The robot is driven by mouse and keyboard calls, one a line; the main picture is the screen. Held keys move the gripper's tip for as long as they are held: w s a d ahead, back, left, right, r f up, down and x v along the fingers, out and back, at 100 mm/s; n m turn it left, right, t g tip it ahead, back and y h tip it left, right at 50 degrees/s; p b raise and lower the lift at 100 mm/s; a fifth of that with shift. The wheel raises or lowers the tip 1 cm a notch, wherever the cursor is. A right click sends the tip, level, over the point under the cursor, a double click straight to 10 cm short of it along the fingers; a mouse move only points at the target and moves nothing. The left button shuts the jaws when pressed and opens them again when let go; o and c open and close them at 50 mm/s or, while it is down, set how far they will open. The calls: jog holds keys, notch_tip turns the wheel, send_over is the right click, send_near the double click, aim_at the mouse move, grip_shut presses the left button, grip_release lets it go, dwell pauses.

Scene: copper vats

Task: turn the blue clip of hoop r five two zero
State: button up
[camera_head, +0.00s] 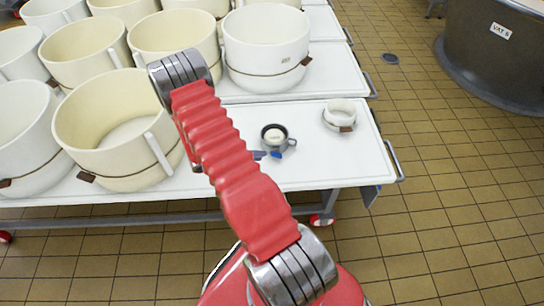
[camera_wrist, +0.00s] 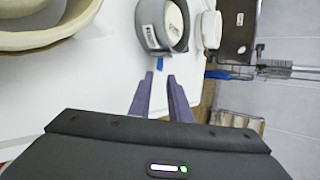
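A small dark grey hoop (camera_head: 287,143) with a white round piece inside stands on the near white table. A blue clip (camera_head: 276,154) is at its near side. In the wrist view the grey hoop (camera_wrist: 144,17) is at the top centre, with a small label too small to read, and the blue clip (camera_wrist: 160,63) is at its lower edge. My gripper (camera_wrist: 160,77) is open and empty, its two purple fingers apart and pointing at the clip. The clip appears just beyond the fingertips; I cannot tell the exact gap. In the head view my arm hides most of the gripper.
A white ring (camera_head: 340,112) with a brown clip sits to the right of the grey hoop. Large cream hoops (camera_head: 112,120) with brown clips crowd the left. A dark vat (camera_head: 497,50) stands on the tiled floor at right. The tabletop around the grey hoop is clear.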

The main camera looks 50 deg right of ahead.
aim_at(273, 154)
jog(key=x, duration=0.8)
jog(key=shift+s+d+f, duration=0.15)
jog(key=shift+d+f, duration=0.05)
jog(key=shift+d, duration=0.1)
jog(key=shift+c, duration=0.4)
